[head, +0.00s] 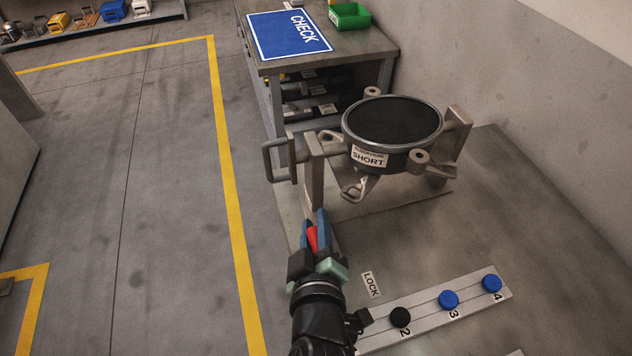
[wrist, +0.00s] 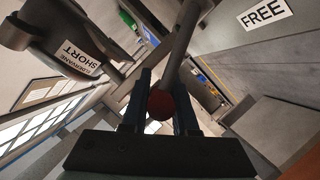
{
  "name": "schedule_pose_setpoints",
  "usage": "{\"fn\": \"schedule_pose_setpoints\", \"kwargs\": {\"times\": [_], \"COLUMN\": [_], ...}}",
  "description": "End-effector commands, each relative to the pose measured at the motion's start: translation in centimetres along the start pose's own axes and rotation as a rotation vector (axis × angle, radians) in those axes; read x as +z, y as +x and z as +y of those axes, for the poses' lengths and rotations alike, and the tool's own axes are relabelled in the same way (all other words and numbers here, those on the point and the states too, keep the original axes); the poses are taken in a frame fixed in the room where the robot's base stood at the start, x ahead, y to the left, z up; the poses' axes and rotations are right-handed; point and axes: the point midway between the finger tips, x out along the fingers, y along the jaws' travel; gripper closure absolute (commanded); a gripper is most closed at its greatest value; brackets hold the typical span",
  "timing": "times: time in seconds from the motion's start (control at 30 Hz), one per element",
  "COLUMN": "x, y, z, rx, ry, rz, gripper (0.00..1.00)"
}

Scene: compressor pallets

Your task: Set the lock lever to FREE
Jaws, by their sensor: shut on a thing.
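The lock lever has a red knob (head: 312,239), also seen in the wrist view (wrist: 160,105), and a grey shaft (wrist: 182,45). My gripper (head: 315,222) is shut on the knob, with one blue finger on each side of it in the wrist view (wrist: 160,90). The shaft runs up and slightly right from the knob in the wrist view. A LOCK label (head: 371,284) lies on the bench right of my gripper in the head view. A FREE label (wrist: 264,13) shows at the wrist view's top right. The lever's base is hidden.
A round dark-topped part marked SHORT (head: 393,122) sits in a grey fixture beyond my gripper. A plate (head: 430,318) with black and blue knobs lies to the right. A workbench (head: 345,57) with a blue CHECK mat (head: 288,34) and green bin (head: 349,16) stands behind.

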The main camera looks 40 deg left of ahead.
Motion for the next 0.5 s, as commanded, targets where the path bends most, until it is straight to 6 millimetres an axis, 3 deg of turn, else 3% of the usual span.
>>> {"fn": "schedule_pose_setpoints", "kwargs": {"times": [0.03,0.07,0.2,0.5], "x": [0.13,0.14,0.13,0.09], "y": [0.04,0.05,0.04,-0.06], "z": [-0.37,-0.38,-0.29,-0.11], "rx": [-0.009,-0.009,-0.007,-0.003], "ry": [0.004,0.004,0.003,0.001], "rz": [-0.002,-0.003,-0.002,-0.002], "gripper": [1.00,0.67,0.43,0.43]}}
